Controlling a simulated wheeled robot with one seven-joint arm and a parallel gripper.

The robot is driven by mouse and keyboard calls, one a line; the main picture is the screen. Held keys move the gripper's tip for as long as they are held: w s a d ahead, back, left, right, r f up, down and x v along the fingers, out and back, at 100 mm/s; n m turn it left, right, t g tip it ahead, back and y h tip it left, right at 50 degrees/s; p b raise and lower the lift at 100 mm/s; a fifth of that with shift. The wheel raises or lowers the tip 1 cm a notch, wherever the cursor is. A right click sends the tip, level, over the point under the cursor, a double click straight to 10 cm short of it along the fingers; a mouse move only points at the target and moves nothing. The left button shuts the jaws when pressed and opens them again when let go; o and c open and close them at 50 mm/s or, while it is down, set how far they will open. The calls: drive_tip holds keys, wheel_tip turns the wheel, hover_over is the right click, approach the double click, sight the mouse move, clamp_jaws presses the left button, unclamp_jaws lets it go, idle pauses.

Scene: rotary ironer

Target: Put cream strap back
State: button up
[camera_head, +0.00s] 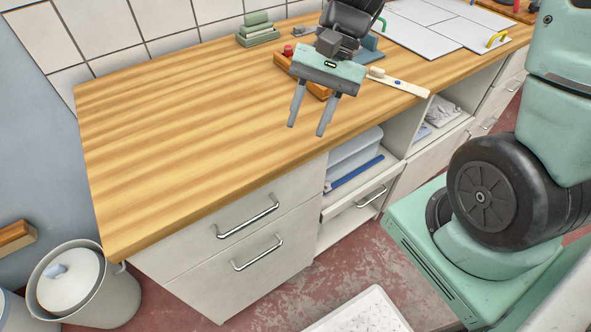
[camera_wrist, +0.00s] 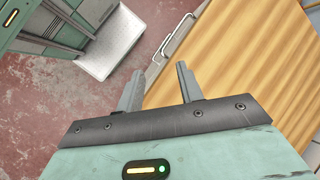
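A cream strap (camera_head: 398,83), a flat pale strip with small dark dots, lies at the counter's front edge to the right of my gripper in the head view. Its left end is close beside the gripper body and looks thicker. My gripper (camera_head: 306,130) is above the wooden counter (camera_head: 180,130), fingers apart and pointing down, with nothing between them. In the wrist view the open fingers (camera_wrist: 160,78) show against the counter edge and the floor. The strap does not show in the wrist view.
Behind my gripper is a partly hidden wooden tray (camera_head: 283,63) with a red knob (camera_head: 288,50). A green stack (camera_head: 257,32) stands by the tiled wall. White panels (camera_head: 425,25) lie at the right. Drawers (camera_head: 245,235) and open shelves are below. The counter's left is clear.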

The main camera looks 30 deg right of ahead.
drive_tip(key=s+a+r+n+t+h, duration=0.2)
drive_tip(key=s+a+n+h, duration=0.3)
drive_tip(key=s+a+n, duration=0.4)
drive_tip(key=s+n, duration=0.2)
drive_tip(key=n, duration=0.3)
drive_tip(key=shift+n, duration=0.4)
